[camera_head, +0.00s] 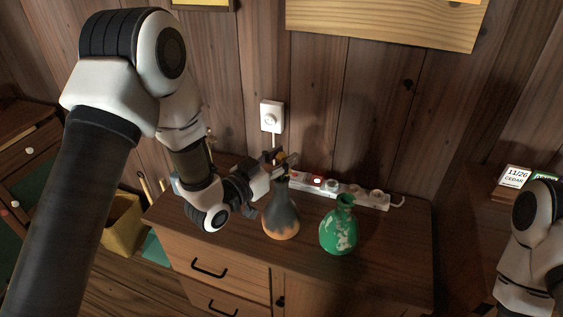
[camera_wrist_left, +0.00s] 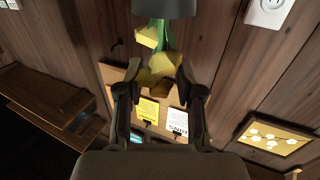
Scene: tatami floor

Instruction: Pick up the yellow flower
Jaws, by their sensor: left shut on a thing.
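The yellow flower (camera_wrist_left: 161,66) shows between the fingertips of my left gripper (camera_wrist_left: 160,80) in the left wrist view. Its green stem (camera_wrist_left: 161,35) leads to the dark vase rim (camera_wrist_left: 165,8) at the top. In the head view my left gripper (camera_head: 272,168) is just above the mouth of the grey and orange vase (camera_head: 282,216), which stands upright on the cabinet. The gripper is shut on the flower; the flower is mostly hidden and small in the head view. My right gripper is out of view.
A green and white vase (camera_head: 339,229) stands right of the grey one on the wooden cabinet (camera_head: 390,265). A power strip (camera_head: 345,188) lies behind them, and a wall outlet (camera_head: 271,116) is above. A yellow bin (camera_head: 121,222) is at the left. The cabinet's right part is clear.

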